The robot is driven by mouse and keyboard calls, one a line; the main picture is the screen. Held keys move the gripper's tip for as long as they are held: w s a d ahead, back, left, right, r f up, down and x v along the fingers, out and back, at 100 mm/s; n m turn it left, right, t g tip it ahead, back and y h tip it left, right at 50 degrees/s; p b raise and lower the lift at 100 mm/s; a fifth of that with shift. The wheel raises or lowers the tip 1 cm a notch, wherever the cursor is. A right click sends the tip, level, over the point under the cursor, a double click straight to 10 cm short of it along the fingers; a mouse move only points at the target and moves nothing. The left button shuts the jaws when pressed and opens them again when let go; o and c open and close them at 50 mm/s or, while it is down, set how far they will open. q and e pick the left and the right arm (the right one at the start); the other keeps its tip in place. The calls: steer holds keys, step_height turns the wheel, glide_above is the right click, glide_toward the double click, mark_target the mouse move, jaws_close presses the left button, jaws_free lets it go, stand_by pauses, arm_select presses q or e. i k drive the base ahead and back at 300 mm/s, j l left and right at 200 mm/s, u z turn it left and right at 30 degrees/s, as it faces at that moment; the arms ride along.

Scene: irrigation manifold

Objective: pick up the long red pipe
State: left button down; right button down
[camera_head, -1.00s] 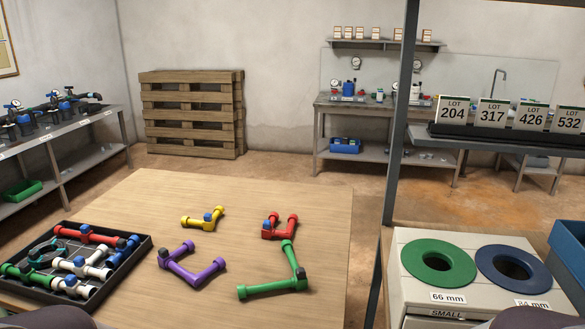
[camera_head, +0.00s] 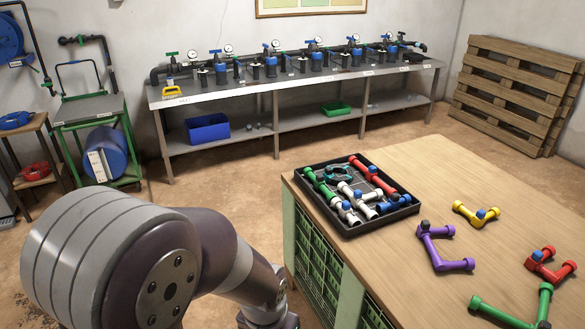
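A long red pipe (camera_head: 374,174) lies in the black tray (camera_head: 345,228) on the wooden table, along the tray's right far side, with a dark fitting near its lower right end. A shorter red elbow piece (camera_head: 548,263) lies on the table at the far right, with a blue part on it. My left arm fills the lower left of the head view, beside the table. Its gripper is below the picture and cannot be seen. My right gripper is not in view either.
The tray also holds green, white and blue pipes (camera_head: 392,204). Purple (camera_head: 437,246), yellow (camera_head: 475,214) and green (camera_head: 512,308) pieces lie on the table (camera_head: 400,285). A grey bench (camera_head: 290,90) with valves stands behind, and pallets (camera_head: 515,95) lean at the right.

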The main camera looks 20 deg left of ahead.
mark_target(371, 174)
steer(key=u, duration=0.25)
steer(key=i+j+u, duration=0.8)
steer(key=i, duration=0.2)
steer(key=i+j+u, duration=0.25)
steer(key=i, duration=0.85)
steer(key=i+u, duration=0.25)
steer(key=i, duration=0.9)
steer(key=i+z, duration=0.25)
steer(key=i, duration=0.25)
steer(key=i+j+z, duration=0.25)
steer(key=i, duration=0.2)
steer(key=i+j+z, duration=0.1)
steer(key=i+z, duration=0.15)
steer(key=i, duration=0.25)
steer(key=i+l+z, duration=0.2)
steer(key=z, duration=0.25)
steer(key=i+l+z, duration=0.1)
steer(key=z, duration=0.3)
steer(key=i+z, duration=0.55)
steer(key=z, duration=0.35)
steer(key=i+j+z, duration=0.1)
steer(key=z, duration=0.3)
steer(key=i+l+z, duration=0.15)
steer(key=i+z, duration=0.6)
steer(key=z, duration=0.2)
steer(key=i+j+z, duration=0.1)
steer(key=i+z, duration=0.4)
steer(key=k, duration=0.1)
